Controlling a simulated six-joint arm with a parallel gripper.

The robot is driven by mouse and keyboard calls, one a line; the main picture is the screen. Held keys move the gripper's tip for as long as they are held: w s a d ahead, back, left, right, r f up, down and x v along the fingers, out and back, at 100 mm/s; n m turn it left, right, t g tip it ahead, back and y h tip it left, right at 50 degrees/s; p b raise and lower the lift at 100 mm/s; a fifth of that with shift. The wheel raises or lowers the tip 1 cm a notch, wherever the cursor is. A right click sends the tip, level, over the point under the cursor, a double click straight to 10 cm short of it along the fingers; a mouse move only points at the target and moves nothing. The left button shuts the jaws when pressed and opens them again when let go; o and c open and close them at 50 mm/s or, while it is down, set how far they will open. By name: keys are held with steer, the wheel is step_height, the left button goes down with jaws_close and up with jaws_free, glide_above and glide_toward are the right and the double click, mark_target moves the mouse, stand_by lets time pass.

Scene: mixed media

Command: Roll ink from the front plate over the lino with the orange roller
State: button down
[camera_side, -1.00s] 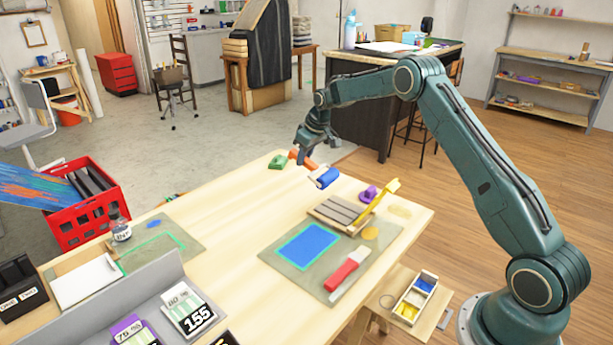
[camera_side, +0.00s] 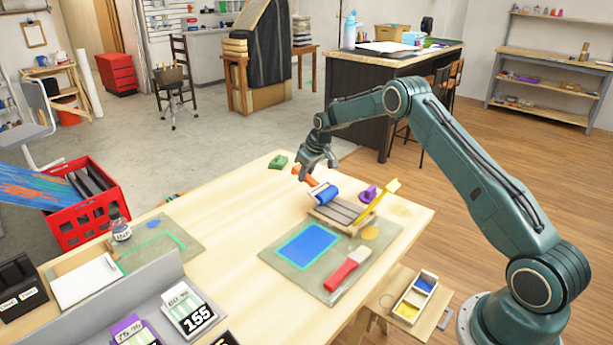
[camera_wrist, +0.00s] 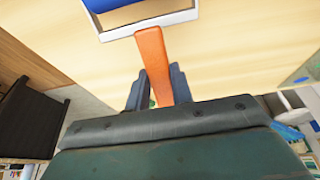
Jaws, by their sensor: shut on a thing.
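My gripper (camera_side: 314,163) is shut on the orange handle (camera_side: 304,176) of the roller, at the table's far side. The roller's blue cylinder (camera_side: 324,194) appears by the slatted wooden rack (camera_side: 341,210); I cannot tell whether they touch. In the wrist view, the handle (camera_wrist: 152,65) lies between my fingers (camera_wrist: 155,92), with the white frame (camera_wrist: 150,24) and part of the blue cylinder (camera_wrist: 113,4) beyond. A grey-green plate (camera_side: 286,268) bears a blue rectangle (camera_side: 308,246) edged in green. A similar plate (camera_side: 190,248) lies at left. I cannot tell which blue area is ink or lino.
A red-handled scraper (camera_side: 341,275) lies on the nearer plate. A yellow upright piece (camera_side: 391,188) and a purple item (camera_side: 368,194) are at the rack. A green block (camera_side: 278,162) stands at the far edge, an ink bottle (camera_side: 120,231) at left. The table's middle is clear.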

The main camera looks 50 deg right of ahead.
mark_target(330, 192)
steer(key=shift+f, duration=0.4)
stand_by(0.3)
steer(key=shift+s, duration=2.6)
steer(key=shift+s, duration=2.6)
steer(key=shift+w, duration=5.25)
